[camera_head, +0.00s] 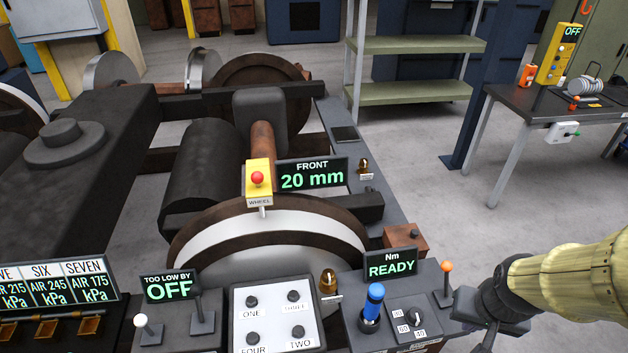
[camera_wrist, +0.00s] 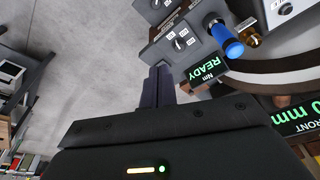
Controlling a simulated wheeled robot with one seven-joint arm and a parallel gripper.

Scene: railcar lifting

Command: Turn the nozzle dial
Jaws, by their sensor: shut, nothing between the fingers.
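A small dark dial (camera_head: 417,315) with a pale pointer and white number labels sits on the grey panel (camera_head: 352,312), right of an upright blue-topped tool (camera_head: 373,303). No label reading nozzle is legible, so I cannot confirm that this is the nozzle dial. The dial also shows in the wrist view (camera_wrist: 180,43), above and right of my fingertips. My gripper (camera_wrist: 158,70) is shut and empty, apart from the dial. In the head view my gripper (camera_head: 485,343) is at the lower right, beside the panel, with its fingers pointing down and partly cut off.
An orange-tipped lever (camera_head: 447,267) stands between the dial and my gripper. A READY display (camera_head: 390,263) rises behind the dial. A brass dome (camera_head: 328,282) and a white button plate (camera_head: 277,318) lie left. Open floor lies right of the panel, before a table (camera_head: 520,110).

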